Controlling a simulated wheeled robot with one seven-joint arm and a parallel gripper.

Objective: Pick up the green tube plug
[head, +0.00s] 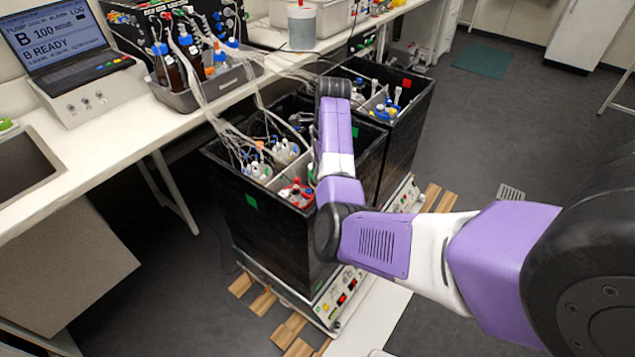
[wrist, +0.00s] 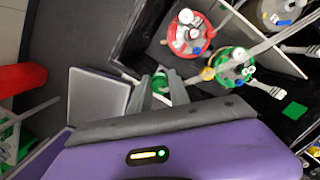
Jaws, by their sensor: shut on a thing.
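The green tube plug (wrist: 160,82) shows in the wrist view as a small green piece between the grey fingertips of my gripper (wrist: 161,86). My gripper is shut on it. The fingers hide part of the plug, so its full shape cannot be told. In the head view my purple and white arm reaches over the black shaker boxes, and the fingertips and plug are hidden there.
Black box walls (head: 262,228) stand close around my arm, with bottles and tubing inside. Red-capped (wrist: 190,34) and green-capped (wrist: 233,66) vessels stand beside my fingers. A grey divider panel (wrist: 97,97) is left of them. The bench (head: 110,140) is at left.

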